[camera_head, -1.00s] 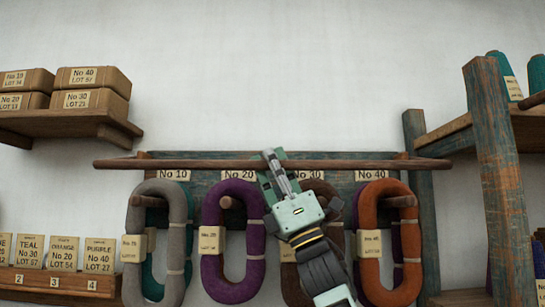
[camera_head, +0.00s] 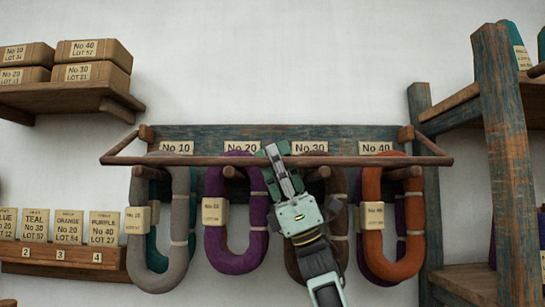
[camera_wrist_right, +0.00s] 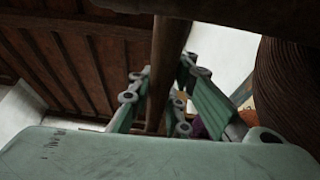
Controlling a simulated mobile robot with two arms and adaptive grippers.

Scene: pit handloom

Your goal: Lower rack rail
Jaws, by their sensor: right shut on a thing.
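The rack rail (camera_head: 390,161) is a long brown wooden bar on two side arms, in front of the blue-green rack board (camera_head: 225,132). It runs level across the pegs, just below the number labels. My right gripper (camera_head: 277,155) reaches up from below and is shut on the rail near its middle. In the right wrist view the rail (camera_wrist_right: 165,60) passes between the fingers (camera_wrist_right: 155,100). My left gripper is not in view.
Grey, purple (camera_head: 237,250), brown and orange (camera_head: 385,262) yarn skeins hang from the pegs, close around my right arm. A shelf of boxes (camera_head: 60,95) is at left, above a card ledge (camera_head: 70,253). A wooden post (camera_head: 510,170) stands at right.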

